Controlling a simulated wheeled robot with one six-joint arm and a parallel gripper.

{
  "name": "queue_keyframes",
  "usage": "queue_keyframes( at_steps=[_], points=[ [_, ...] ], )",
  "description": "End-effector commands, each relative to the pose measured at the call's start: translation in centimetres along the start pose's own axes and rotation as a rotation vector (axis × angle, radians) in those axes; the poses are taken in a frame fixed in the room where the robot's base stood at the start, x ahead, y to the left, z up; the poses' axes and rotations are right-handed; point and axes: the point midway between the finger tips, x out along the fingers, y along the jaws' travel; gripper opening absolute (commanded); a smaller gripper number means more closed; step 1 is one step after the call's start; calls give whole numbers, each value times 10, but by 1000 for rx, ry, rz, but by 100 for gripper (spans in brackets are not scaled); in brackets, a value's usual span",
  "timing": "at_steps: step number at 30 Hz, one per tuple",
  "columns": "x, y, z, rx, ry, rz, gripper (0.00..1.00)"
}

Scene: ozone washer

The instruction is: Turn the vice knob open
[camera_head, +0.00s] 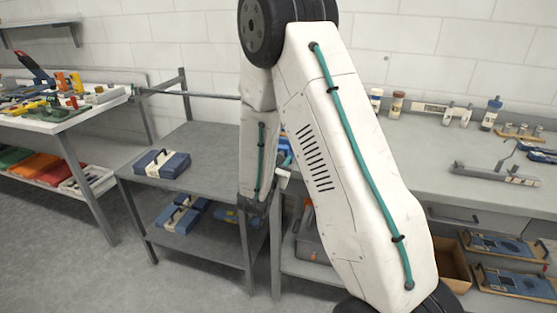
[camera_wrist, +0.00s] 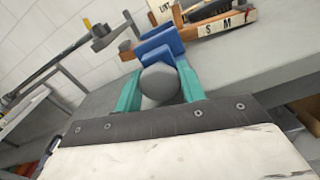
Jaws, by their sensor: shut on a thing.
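In the wrist view, the round grey vice knob (camera_wrist: 160,82) sits between the two teal fingers of my gripper (camera_wrist: 158,76). My gripper is shut on the knob, with a finger on either side. The blue vice (camera_wrist: 160,46) stands just beyond the knob at the bench edge. In the head view, my arm hides most of the vice, and only a small blue part (camera_head: 284,152) shows beside the arm. The knob and fingertips cannot be made out clearly there. How far the knob is turned cannot be told.
A grey workbench (camera_head: 440,150) runs along the wall at right, with bottles and tools on it. A grey shelf table (camera_head: 195,142) with a blue case (camera_head: 161,163) stands left of my arm. A tool table (camera_head: 100,107) is farther left. Open floor lies in front.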

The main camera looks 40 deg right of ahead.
Motion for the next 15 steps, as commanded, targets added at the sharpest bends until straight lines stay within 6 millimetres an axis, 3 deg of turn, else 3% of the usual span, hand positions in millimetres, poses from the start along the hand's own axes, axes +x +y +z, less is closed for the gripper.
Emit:
queue_keyframes(
  at_steps=[15],
  points=[
    [0, 0, 0, -232, 0, 0, 17]
  ],
)
